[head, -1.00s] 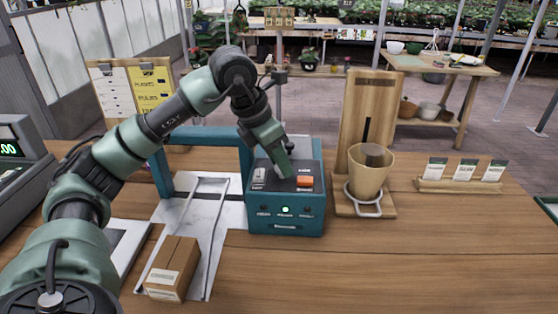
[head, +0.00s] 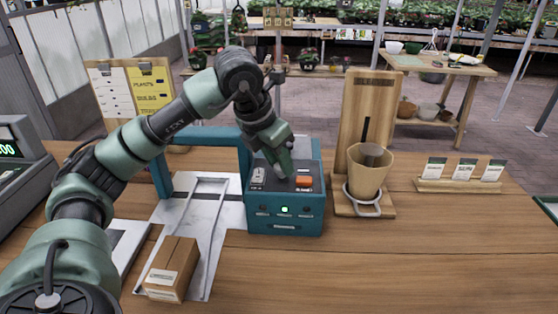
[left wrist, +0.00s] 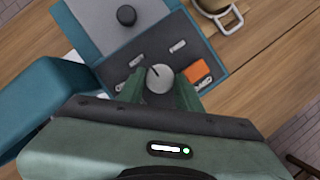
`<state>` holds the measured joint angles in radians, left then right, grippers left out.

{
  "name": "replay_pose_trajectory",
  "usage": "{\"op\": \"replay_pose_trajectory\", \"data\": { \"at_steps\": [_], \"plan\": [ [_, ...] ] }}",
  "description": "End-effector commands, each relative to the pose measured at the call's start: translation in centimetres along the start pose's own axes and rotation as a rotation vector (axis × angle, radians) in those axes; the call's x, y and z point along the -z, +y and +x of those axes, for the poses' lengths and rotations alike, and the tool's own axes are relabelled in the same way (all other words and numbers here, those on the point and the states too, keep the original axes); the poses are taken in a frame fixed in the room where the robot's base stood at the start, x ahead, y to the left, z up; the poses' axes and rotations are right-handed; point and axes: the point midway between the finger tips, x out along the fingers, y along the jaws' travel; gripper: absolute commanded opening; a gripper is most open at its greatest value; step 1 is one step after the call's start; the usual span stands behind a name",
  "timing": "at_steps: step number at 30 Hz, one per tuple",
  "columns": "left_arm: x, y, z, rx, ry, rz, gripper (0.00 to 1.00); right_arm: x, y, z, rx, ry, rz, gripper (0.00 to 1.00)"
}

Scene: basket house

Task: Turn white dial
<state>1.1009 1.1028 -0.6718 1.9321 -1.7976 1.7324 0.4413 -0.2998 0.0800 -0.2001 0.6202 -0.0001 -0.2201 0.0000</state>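The white dial (left wrist: 160,78) is a round knob on the dark top panel of a teal machine (left wrist: 202,42). A dark pointer line on it runs up and left in the left wrist view. My left gripper (left wrist: 160,84) reaches down over the dial, with a green finger close against each side, and looks shut on it. In the head view the left gripper (head: 282,166) hides the dial and points down at the top of the teal machine (head: 285,222). My right gripper is out of view.
Beside the dial are an orange switch (left wrist: 196,70), a light switch (head: 258,175) and a black knob (left wrist: 126,15). A cardboard box (head: 172,270) lies in front to the left. A tan pot (head: 368,172) on a wooden stand is close on the right. The front right counter is clear.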

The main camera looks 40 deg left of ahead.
Motion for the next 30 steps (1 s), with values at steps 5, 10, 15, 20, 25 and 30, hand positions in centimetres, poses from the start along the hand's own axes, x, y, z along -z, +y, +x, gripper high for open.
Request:
{"op": "replay_pose_trajectory", "data": {
  "at_steps": [5, 10, 15, 20, 25, 30],
  "plan": [
    [-0.1, 0.1, -0.1, -0.001, -0.002, -0.002, 0.55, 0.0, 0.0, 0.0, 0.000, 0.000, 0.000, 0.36],
    [0.0, 0.0, 0.0, 0.000, -0.001, -0.001, 0.55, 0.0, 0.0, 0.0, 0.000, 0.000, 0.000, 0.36],
    [-0.1, 0.1, -1.0, -0.001, -0.004, -0.001, 0.55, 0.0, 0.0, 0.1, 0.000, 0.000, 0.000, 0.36],
    [-0.1, 0.0, -3.6, -0.001, -0.007, 0.000, 0.55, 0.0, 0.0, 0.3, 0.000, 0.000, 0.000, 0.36],
    [-0.1, 0.0, -6.4, 0.000, -0.006, -0.001, 0.55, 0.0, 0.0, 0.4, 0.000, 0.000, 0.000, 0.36],
    [-0.1, 0.0, -7.7, 0.000, -0.003, -0.001, 0.55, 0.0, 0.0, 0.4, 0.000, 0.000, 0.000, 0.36]
  ]
}}
